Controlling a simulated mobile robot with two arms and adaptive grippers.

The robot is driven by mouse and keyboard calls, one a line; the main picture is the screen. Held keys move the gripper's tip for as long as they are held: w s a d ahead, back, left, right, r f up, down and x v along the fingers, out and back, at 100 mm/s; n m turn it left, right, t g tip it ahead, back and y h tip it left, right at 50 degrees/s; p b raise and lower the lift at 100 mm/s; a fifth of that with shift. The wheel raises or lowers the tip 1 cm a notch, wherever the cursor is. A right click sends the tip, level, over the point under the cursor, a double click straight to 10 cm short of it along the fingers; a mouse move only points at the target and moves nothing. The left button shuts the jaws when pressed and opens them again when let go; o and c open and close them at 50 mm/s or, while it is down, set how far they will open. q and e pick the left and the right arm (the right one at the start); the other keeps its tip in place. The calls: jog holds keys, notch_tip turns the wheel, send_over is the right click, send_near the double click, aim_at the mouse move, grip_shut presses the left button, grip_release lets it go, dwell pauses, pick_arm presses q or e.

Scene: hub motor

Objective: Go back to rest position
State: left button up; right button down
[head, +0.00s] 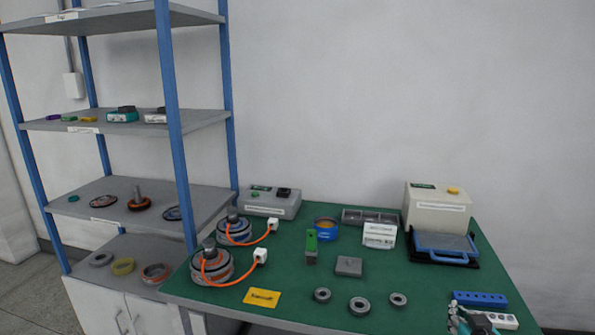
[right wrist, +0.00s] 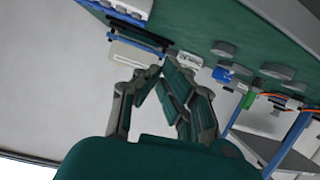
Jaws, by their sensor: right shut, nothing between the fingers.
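My right gripper (head: 468,318) is at the bottom right of the head view, over the front right part of the green table (head: 420,290). It is shut and empty. In the right wrist view its dark green and grey fingers (right wrist: 164,72) come together at the tips, with the table (right wrist: 195,25) beyond them at a slant. My left gripper is not in view. Two hub motors (head: 212,270) (head: 235,232) with orange cables and white plugs stand at the left of the table.
A blue holder (head: 480,299) and a white block (head: 500,321) lie close to my right gripper. Grey rings (head: 359,306), a yellow card (head: 262,297) and a beige machine (head: 435,208) are on the table. A blue-posted shelf (head: 174,120) stands left.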

jog(key=s+a+f+n+g+y, duration=0.1)
jog(key=s+a+f+g, duration=0.25)
jog(key=s+f, duration=0.3)
jog(key=s+a+f+n+g+y, duration=0.1)
jog(key=s+a+f+g, duration=0.1)
jog(key=s+a+f, duration=0.45)
jog(key=s+a+f+n+g+y, duration=0.1)
jog(key=s+a+f+g, duration=0.15)
jog(key=s, duration=0.75)
jog(key=s+a+f+g, duration=0.1)
jog(key=s+a+g, duration=0.2)
jog(key=s, duration=0.7)
notch_tip(320, 180, down, 25)
jog(key=s+g+p, duration=0.1)
jog(key=s+p, duration=0.1)
jog(key=s+d+f+g+p, duration=0.1)
jog(key=s+d+f, duration=0.2)
jog(key=s+f, duration=1)
jog(key=s, duration=0.3)
jog(key=shift+d+n, duration=0.15)
jog(key=shift+n, duration=0.15)
